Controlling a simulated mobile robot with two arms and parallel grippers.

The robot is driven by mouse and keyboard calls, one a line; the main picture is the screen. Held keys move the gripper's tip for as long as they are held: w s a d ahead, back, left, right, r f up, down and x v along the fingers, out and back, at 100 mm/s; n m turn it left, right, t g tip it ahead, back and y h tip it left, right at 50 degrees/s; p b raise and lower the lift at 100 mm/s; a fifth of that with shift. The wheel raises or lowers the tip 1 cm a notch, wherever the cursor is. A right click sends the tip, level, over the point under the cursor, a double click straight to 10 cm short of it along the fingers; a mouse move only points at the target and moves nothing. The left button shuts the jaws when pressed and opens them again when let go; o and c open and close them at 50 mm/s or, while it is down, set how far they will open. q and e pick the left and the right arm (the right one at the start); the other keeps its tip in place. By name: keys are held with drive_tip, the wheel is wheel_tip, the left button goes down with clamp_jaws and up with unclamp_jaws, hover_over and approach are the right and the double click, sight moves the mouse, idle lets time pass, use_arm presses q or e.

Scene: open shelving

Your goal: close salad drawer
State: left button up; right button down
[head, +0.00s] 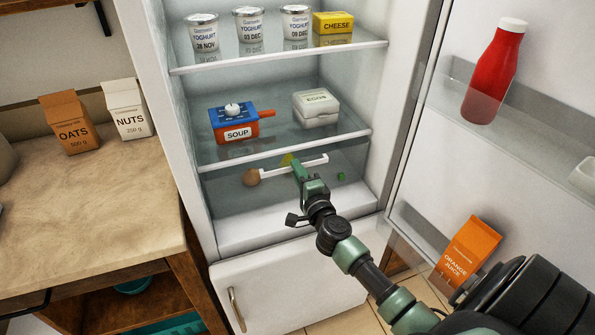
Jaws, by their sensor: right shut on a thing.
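The salad drawer (318,180) is the clear bin at the bottom of the open fridge, under the lower glass shelf. A long white handle (316,162) runs across its front. A round brown item (252,177), a yellow item and a small green item show at the drawer. My right gripper (295,167) reaches in from the lower right and is shut on the handle. Its fingers hide the middle of the handle. How far the drawer stands out is hard to tell. My left gripper is not in view.
The fridge door (440,140) stands open at right, holding a red bottle (494,75) and orange juice (467,252). Shelves above the drawer hold yoghurts, cheese, a soup pot (235,121) and eggs (317,107). A counter (90,200) stands at left.

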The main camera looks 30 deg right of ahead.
drive_tip(key=x, duration=0.4)
drive_tip(key=shift+r, duration=0.1)
idle(0.3)
drive_tip(key=c, duration=1.4)
unclamp_jaws()
drive_tip(key=shift+o, duration=0.2)
drive_tip(key=shift+w, duration=0.15)
drive_tip(key=p+v, duration=0.1)
drive_tip(key=v, duration=0.7)
